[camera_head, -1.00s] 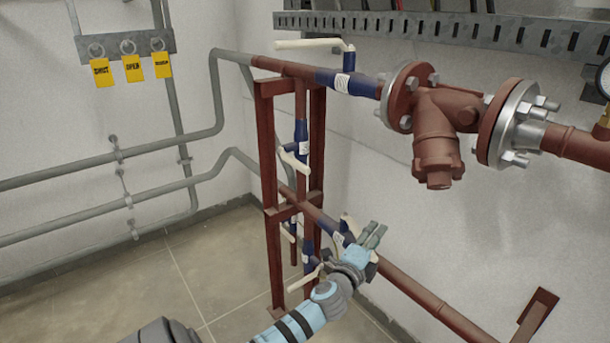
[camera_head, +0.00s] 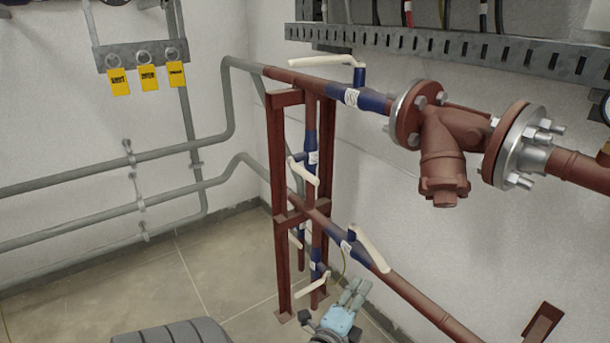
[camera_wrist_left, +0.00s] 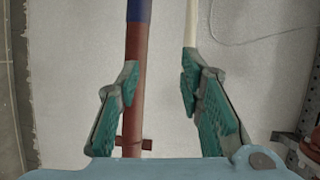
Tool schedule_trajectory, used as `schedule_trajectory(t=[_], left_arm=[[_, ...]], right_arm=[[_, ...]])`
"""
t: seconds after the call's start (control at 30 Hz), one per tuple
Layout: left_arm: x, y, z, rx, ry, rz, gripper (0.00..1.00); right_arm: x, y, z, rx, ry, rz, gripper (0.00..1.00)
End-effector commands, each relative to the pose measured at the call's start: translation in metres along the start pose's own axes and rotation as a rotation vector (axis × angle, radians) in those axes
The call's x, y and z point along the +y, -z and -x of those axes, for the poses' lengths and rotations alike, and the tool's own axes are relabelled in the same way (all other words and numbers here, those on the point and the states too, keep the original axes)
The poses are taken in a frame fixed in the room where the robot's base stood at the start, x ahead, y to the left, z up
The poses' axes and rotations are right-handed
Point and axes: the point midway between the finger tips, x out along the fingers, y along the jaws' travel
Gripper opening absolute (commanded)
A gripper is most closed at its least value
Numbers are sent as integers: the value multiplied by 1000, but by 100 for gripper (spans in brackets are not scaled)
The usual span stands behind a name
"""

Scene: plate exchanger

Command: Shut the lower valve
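The lower horizontal red pipe (camera_head: 415,296) carries a valve with a blue body (camera_head: 340,238) and a cream lever (camera_head: 370,250). The lever points down-right, roughly along the pipe. My left gripper (camera_head: 356,288) is below and in front of the lever, apart from it in the head view. In the left wrist view my gripper (camera_wrist_left: 160,75) is open, with nothing held. There the red pipe (camera_wrist_left: 135,100) runs behind the left finger, and the cream lever (camera_wrist_left: 191,22) ends visually at the right fingertip; contact cannot be told. My right gripper is not in view.
An upper valve with a cream lever (camera_head: 322,60) sits on the top pipe. Other levers (camera_head: 303,168) are on the vertical pipe beside the red frame (camera_head: 279,160). A flanged red strainer (camera_head: 443,160) is at right. Grey pipes (camera_head: 80,208) line the left wall.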

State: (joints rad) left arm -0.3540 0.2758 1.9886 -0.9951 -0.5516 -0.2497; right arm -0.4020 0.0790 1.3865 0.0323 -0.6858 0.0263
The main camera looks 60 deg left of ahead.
Motion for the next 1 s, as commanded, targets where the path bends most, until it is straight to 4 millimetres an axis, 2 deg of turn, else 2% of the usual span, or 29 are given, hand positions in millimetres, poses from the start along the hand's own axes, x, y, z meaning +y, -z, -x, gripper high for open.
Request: schedule_trajectory(t=[0.03,0.17,0.27,0.5,0.7,0.8,1.0], left_arm=[[-8,-1,2,-5,-61,26,34],[27,-9,11,-29,-237,116,34],[53,-16,26,-59,-365,189,34],[100,-30,79,-163,-623,367,34],[124,-39,125,-256,-768,485,34],[131,-42,140,-290,-810,521,34],[139,-44,151,-315,-838,548,34]], right_arm=[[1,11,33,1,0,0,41],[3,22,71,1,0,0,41],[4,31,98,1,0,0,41],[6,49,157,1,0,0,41],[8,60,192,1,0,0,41],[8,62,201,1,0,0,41],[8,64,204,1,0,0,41]])
